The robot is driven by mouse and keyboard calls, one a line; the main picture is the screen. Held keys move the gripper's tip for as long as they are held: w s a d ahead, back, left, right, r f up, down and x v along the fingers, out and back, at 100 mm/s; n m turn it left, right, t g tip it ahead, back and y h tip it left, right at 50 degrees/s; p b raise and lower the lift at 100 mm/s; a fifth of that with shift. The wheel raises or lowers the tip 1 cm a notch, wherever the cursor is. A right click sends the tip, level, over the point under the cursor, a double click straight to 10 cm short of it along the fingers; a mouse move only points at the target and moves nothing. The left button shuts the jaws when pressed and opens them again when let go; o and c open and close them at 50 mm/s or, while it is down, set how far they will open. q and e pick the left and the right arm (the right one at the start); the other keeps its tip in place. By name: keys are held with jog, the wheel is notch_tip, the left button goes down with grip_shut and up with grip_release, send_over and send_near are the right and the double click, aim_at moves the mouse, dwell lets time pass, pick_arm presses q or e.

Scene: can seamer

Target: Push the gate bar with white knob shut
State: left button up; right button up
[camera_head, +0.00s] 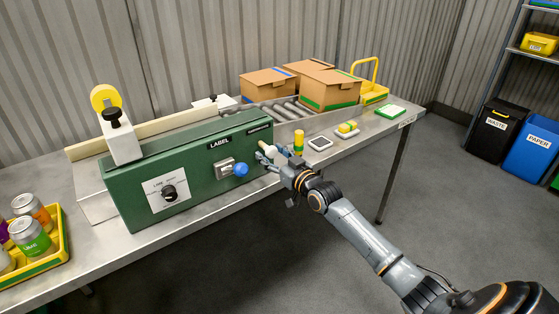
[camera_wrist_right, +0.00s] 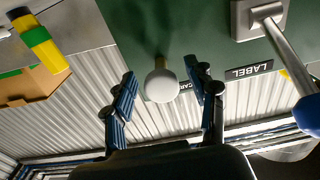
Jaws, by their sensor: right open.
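The white knob (camera_head: 271,152) is at the right end of the green machine's (camera_head: 130,190) front, partly hidden by my right gripper (camera_head: 265,158). In the right wrist view the round white knob (camera_wrist_right: 161,86) sits on a short brownish stem in front of the green panel. The open fingers of my right gripper (camera_wrist_right: 163,92) are on either side of it, with a visible gap on each side. The rest of the gate bar cannot be made out. My left gripper is not in view.
A blue-knobbed lever (camera_head: 240,169) and a dark dial (camera_head: 169,192) are left of my gripper on the panel. A yellow cylinder (camera_head: 299,141) stands close to its right. Cardboard boxes (camera_head: 328,88) stand behind, and a yellow tray (camera_head: 63,248) of cans is at far left.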

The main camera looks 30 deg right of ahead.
jog(key=s, duration=1.1)
jog(key=shift+s+d, duration=0.35)
jog(key=shift+d, duration=0.1)
